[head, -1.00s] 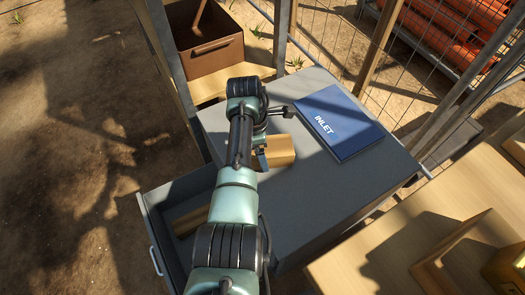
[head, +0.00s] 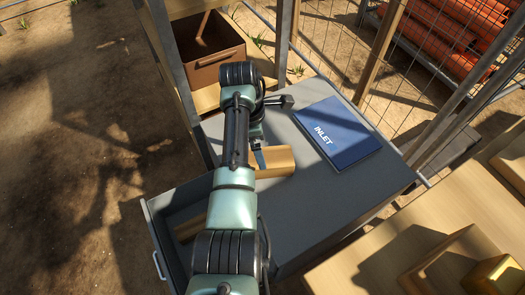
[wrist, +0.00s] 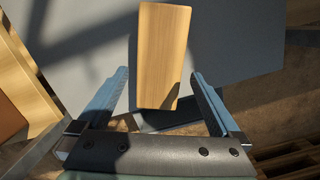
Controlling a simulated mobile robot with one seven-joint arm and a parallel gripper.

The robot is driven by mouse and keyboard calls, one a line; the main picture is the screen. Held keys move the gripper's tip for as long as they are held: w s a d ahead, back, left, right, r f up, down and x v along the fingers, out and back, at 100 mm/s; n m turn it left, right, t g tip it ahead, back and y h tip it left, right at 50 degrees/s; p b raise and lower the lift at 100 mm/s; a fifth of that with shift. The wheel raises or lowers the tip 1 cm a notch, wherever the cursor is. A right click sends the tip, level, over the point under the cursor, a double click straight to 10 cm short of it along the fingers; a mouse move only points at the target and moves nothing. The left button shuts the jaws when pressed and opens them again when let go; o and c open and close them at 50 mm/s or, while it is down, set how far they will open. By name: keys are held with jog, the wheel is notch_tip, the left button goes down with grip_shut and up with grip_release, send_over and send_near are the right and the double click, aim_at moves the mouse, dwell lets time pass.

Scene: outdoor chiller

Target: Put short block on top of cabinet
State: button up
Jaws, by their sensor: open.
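A light wooden block (head: 278,162) lies on the grey top of the cabinet (head: 315,195), near its left side. My gripper (head: 260,158) is beside the block in the head view, partly hidden by my arm. In the wrist view, my gripper (wrist: 161,75) is open, with its two fingers apart on either side of the near part of the block (wrist: 161,50). Clear gaps show between the block and both fingers. A second wooden piece (head: 190,228) lies in the cabinet's open drawer, partly hidden by my arm.
A blue INLET binder or panel (head: 338,133) lies on the cabinet top to the right. A brown open box (head: 212,68) stands behind. A wire fence and posts border the back. A wooden surface with a tray (head: 445,262) is at the lower right.

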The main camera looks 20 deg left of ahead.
jog(key=r, duration=0.3)
jog(key=r+p, duration=0.1)
jog(key=shift+s+a+r, duration=0.15)
jog(key=shift+a, duration=0.15)
